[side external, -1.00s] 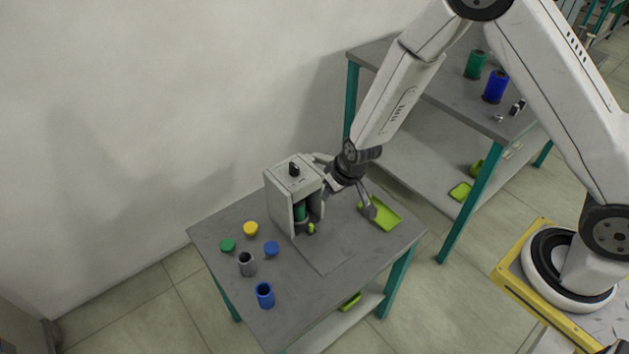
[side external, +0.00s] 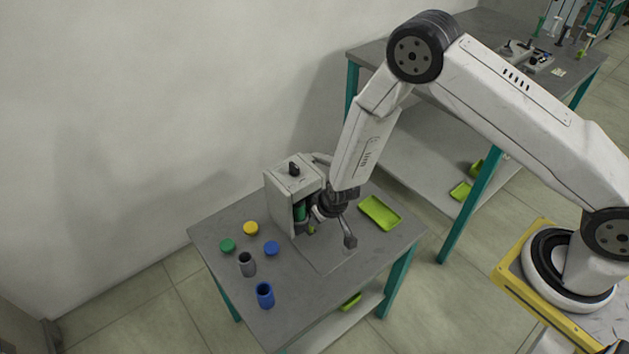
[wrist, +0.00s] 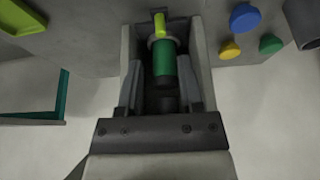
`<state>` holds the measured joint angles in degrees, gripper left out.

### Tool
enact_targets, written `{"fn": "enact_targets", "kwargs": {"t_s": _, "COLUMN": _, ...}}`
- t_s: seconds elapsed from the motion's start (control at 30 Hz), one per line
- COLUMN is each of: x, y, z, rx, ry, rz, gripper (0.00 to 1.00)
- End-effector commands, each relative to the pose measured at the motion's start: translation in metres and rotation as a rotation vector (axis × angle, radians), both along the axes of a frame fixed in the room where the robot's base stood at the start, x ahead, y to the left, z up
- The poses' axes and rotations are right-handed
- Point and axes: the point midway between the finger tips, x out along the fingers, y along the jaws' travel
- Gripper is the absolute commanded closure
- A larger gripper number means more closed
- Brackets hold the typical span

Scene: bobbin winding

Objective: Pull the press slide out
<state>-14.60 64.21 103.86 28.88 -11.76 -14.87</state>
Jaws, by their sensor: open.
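The press (side external: 283,206) is a grey box with a black knob on top, at the back of the small table. Through its open front show a green bobbin (side external: 299,212) and the small yellow-green handle (side external: 311,230) of the slide. In the wrist view the bobbin (wrist: 165,68) lies between grey walls, with the handle (wrist: 160,24) at its end. My gripper (side external: 331,236) is open beside the press's front, close to the handle. One finger shows clearly to the right; the other is mostly hidden. I cannot tell whether it touches the handle.
Yellow (side external: 250,228), green (side external: 228,245) and blue (side external: 271,248) caps lie left of the press. A grey cup (side external: 247,264) and a blue one (side external: 265,295) stand in front. A green tray (side external: 380,213) lies at the right. The table's front right is clear.

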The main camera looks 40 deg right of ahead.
Motion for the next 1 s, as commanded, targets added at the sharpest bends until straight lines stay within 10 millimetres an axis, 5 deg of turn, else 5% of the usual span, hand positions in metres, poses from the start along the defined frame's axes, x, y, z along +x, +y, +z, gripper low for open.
{"fn": "enact_targets", "kwargs": {"t_s": 1.0, "x": 0.023, "y": 0.0, "z": -0.055, "rx": 0.0, "ry": 0.001, "rz": -0.001, "gripper": 0.53}}
